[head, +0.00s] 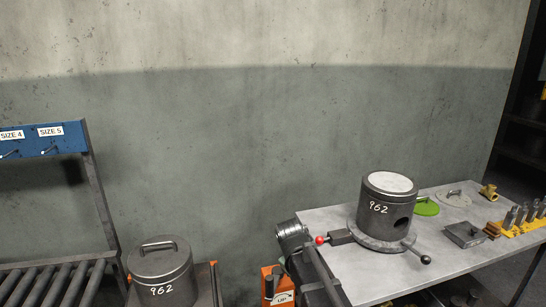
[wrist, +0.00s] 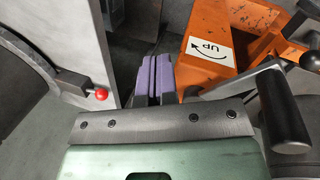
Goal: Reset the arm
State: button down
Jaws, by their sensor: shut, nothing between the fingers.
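My gripper (wrist: 152,78) shows in the wrist view with its two purple fingers together and nothing between them. It points down beside the orange part with the "UP" label (wrist: 212,48), which lies just to its right. I cannot tell from this view whether it touches that part. The grey table edge with a red ball knob (wrist: 101,94) is to its left. In the head view I cannot make out the gripper's fingers. The orange part (head: 280,284) shows there at the bottom, left of the table.
A grey table (head: 360,285) carries a cylinder marked 962 (head: 376,218), a green lid (head: 426,207), a flat grey block (head: 465,235) and several small parts. A lidded pot marked 962 (head: 160,275) stands left. A blue-topped rack (head: 60,137) with rollers is far left.

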jog(key=s+d+m+y, duration=0.1)
jog(key=s+d+m, duration=0.2)
jog(key=s, duration=0.5)
jog(key=s+d+m+g+y, duration=0.1)
jog(key=s+d+m, duration=0.2)
jog(key=s, duration=0.5)
jog(key=shift+d+f+m+y, duration=0.35)
jog(key=shift+d+m+y, duration=0.05)
jog(key=shift+d, duration=0.4)
